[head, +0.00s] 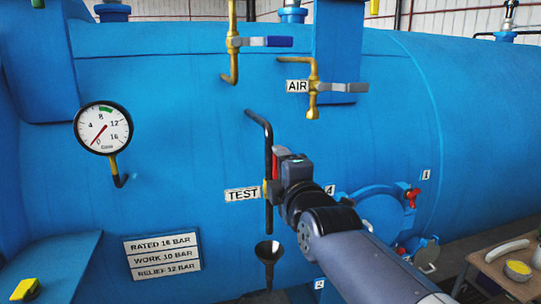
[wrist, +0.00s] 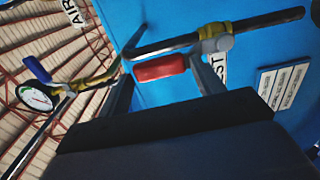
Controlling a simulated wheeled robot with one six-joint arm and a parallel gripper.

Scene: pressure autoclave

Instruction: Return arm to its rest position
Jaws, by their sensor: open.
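My gripper (head: 279,172) is at the TEST valve on the blue autoclave, at the end of my outstretched arm. In the wrist view my gripper (wrist: 163,72) has its two fingers apart, one on each side of the red valve handle (wrist: 160,69). Whether either finger touches the handle I cannot tell. The handle shows in the head view as a thin red strip (head: 275,164), mostly hidden by my gripper. The dark TEST pipe (head: 268,135) runs down through the valve towards a black funnel (head: 268,250).
The blue autoclave wall (head: 190,90) fills the background. The AIR valve (head: 314,90) and a blue-handled valve (head: 262,42) are above my gripper. A pressure gauge (head: 103,128) reads near zero at left. A round blue hatch (head: 383,210) and table (head: 490,262) lie right.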

